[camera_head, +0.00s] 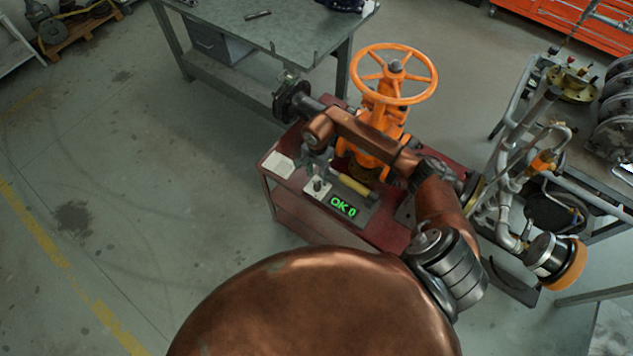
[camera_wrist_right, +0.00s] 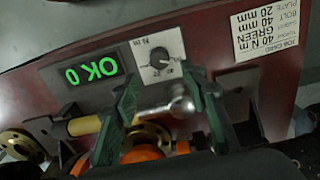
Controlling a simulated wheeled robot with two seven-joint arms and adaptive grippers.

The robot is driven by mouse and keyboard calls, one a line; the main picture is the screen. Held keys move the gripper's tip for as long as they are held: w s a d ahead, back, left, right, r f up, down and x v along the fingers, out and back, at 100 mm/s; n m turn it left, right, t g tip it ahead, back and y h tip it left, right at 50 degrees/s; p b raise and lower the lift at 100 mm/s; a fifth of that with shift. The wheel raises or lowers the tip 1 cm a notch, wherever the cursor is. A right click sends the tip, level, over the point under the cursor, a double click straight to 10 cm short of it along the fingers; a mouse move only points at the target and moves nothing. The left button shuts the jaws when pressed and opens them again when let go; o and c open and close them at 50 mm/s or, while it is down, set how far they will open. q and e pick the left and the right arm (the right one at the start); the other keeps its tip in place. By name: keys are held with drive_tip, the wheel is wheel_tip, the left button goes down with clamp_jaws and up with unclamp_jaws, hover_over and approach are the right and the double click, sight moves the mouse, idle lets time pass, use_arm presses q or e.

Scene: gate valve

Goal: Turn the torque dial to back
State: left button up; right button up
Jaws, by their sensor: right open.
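The torque dial (camera_wrist_right: 161,60) is a black knob on a white plate marked "N m" in the right wrist view. In the head view the dial (camera_head: 318,186) sits on the front of the red cart, left of a green display (camera_head: 343,206) reading "OK 0". My right gripper (camera_wrist_right: 163,82) is open, its two fingers spread to either side below the dial in the wrist view. In the head view the right gripper (camera_head: 318,164) is just above and behind the dial; I see no contact. The gap between the fingers shows no held thing. My left gripper is not in view.
A wrench with a yellow handle (camera_head: 355,186) lies behind the display; its metal head (camera_wrist_right: 182,104) shows between my fingers. The orange gate valve (camera_head: 394,75) stands on the red cart (camera_head: 283,205). A white job card (camera_wrist_right: 266,32) lies beside the dial. A grey workbench (camera_head: 270,38) is behind.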

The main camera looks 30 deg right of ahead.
sight(317, 185)
wheel_tip(317, 185, down, 7)
drive_tip(key=shift+a+r, duration=0.1)
drive_tip(key=shift+a, duration=0.05)
drive_tip(key=shift+c, duration=0.3)
clamp_jaws()
idle(0.3)
